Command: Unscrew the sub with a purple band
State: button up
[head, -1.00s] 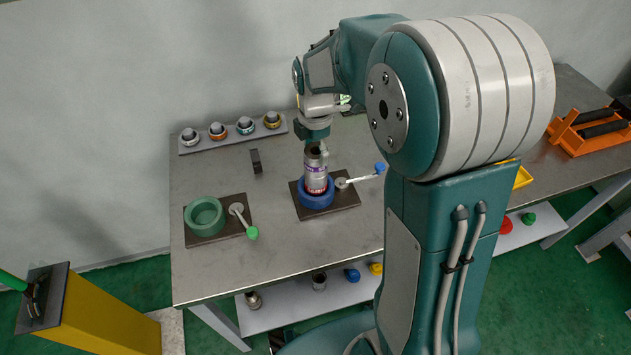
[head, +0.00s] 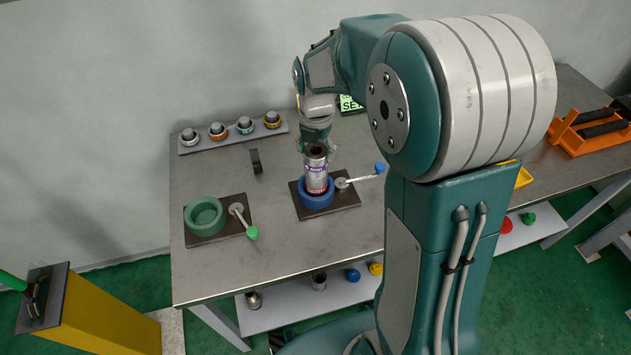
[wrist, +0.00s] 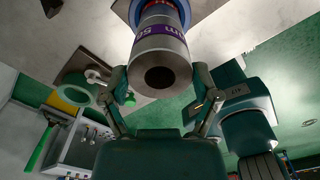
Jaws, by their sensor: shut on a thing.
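The sub with a purple band (head: 316,170) is a grey metal cylinder standing upright in the blue vise (head: 314,200), with red markings low on it. In the wrist view the sub (wrist: 160,50) shows its dark open bore and its purple band with white lettering. My gripper (head: 316,147) is at the sub's upper end, and in the wrist view my gripper (wrist: 160,77) has one finger on each side of it, shut on it. The exact finger contact is partly hidden.
A vise handle with a blue knob (head: 380,168) sticks out to the right. An empty green vise (head: 205,215) stands at left. A rack (head: 232,133) of several banded subs is at the back. A dark upright block (head: 256,161) stands between. An orange rack (head: 580,135) is far right.

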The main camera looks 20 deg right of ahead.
jog(key=n, duration=0.4)
jog(key=shift+s+f, duration=0.1)
jog(key=shift+n, duration=1.1)
jog(key=o, duration=1)
